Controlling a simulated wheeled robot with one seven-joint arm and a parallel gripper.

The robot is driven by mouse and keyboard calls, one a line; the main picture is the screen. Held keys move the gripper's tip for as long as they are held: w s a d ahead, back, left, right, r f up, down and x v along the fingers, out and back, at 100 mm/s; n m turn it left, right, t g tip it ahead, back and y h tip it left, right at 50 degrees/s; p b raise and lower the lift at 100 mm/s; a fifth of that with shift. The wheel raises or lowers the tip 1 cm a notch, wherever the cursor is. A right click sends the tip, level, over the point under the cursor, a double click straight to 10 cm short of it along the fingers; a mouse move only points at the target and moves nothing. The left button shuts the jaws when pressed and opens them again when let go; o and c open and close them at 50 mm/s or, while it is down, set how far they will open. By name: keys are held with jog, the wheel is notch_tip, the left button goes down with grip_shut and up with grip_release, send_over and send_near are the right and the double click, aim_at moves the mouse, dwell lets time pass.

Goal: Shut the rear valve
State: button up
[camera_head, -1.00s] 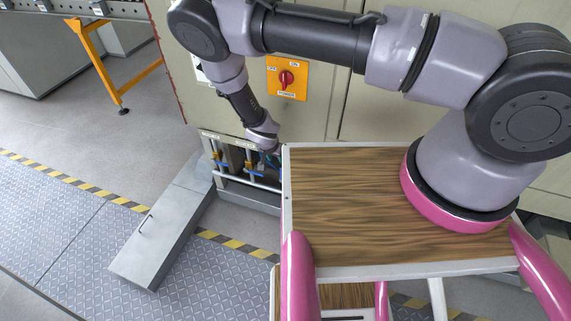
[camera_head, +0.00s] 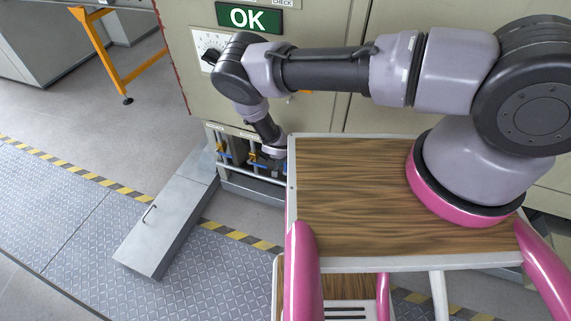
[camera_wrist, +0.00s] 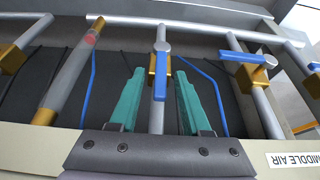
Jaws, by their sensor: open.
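In the wrist view, my gripper (camera_wrist: 160,84) has two teal fingers spread apart. Between them is a blue valve handle (camera_wrist: 160,86) on a brass valve body, lying along its grey pipe. I see no clear contact. To the right, another blue handle (camera_wrist: 240,57) lies across its pipe. A brass valve body (camera_wrist: 12,60) is cut off at the left edge. A label reading "MIDDLE AIR" (camera_wrist: 294,159) is at the lower right; which valve is the rear one is not readable. In the head view, the valve recess (camera_head: 222,172) is low in the cabinet, and my wrist hides my fingers.
Thin blue tubes and black cables run behind the pipes. In the head view, a grey cover box with a handle (camera_head: 160,228) lies on the floor left of the recess. A green "OK" sign (camera_head: 248,17) and a dial (camera_head: 209,48) are on the cabinet above.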

grip_shut()
dwell(1.5)
